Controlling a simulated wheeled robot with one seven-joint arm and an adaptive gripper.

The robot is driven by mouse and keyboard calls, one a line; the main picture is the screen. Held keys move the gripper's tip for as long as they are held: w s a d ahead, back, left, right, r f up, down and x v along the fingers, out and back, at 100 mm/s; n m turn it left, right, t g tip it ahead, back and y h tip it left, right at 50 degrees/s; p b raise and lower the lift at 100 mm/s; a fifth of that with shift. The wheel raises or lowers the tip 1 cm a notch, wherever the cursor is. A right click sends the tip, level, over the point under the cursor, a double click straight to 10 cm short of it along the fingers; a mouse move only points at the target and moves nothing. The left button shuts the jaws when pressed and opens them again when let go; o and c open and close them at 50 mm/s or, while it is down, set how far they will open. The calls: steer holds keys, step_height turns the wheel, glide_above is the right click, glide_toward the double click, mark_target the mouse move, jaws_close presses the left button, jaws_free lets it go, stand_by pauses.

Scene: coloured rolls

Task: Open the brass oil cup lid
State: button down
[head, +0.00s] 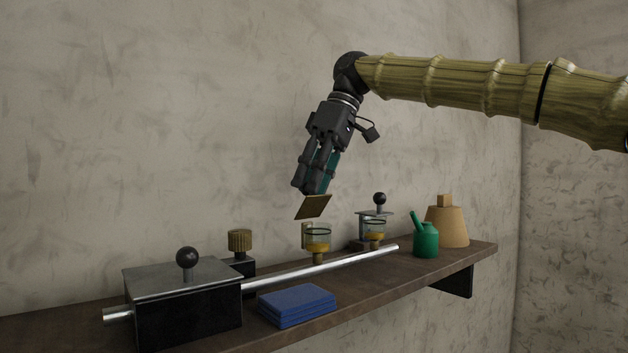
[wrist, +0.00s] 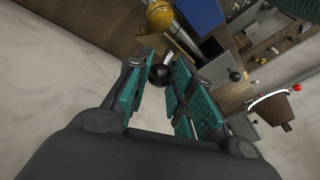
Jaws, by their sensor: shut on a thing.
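The brass lid (head: 313,207) is a square plate that stands tilted above its oil cup (head: 317,240), a glass cup with amber oil. The cup's mouth is uncovered. The lid's lower edge is close to the top of a brass post (head: 306,235) beside the cup; whether they touch is unclear. My gripper (head: 313,190) is directly above the lid, pointing down, with its fingers shut on the lid's knob. In the wrist view, a black ball knob (wrist: 160,75) shows between the teal pads. The fingers hide the knob in the head view.
A second oil cup (head: 374,231) with a steel lid and black knob stands to the right. Beyond it are a green oil can (head: 425,240) and a tan weight (head: 447,225). A steel rod (head: 320,268), blue block (head: 297,305) and black box (head: 188,318) are on the shelf (head: 375,285).

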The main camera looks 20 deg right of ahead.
steer(key=shift+w+a+f+m+g+h, duration=0.1)
steer(key=shift+w+a+m+g+h, duration=0.15)
steer(key=shift+w+g, duration=0.35)
steer(key=shift+w+a+f+m+g+h, duration=0.15)
steer(key=shift+w+g+h, duration=0.2)
steer(key=shift+g, duration=0.45)
steer(key=shift+r, duration=0.1)
steer(key=c, duration=1.2)
jaws_free()
steer(key=shift+w+d, duration=0.1)
steer(key=shift+c, duration=0.2)
steer(key=shift+r, duration=0.1)
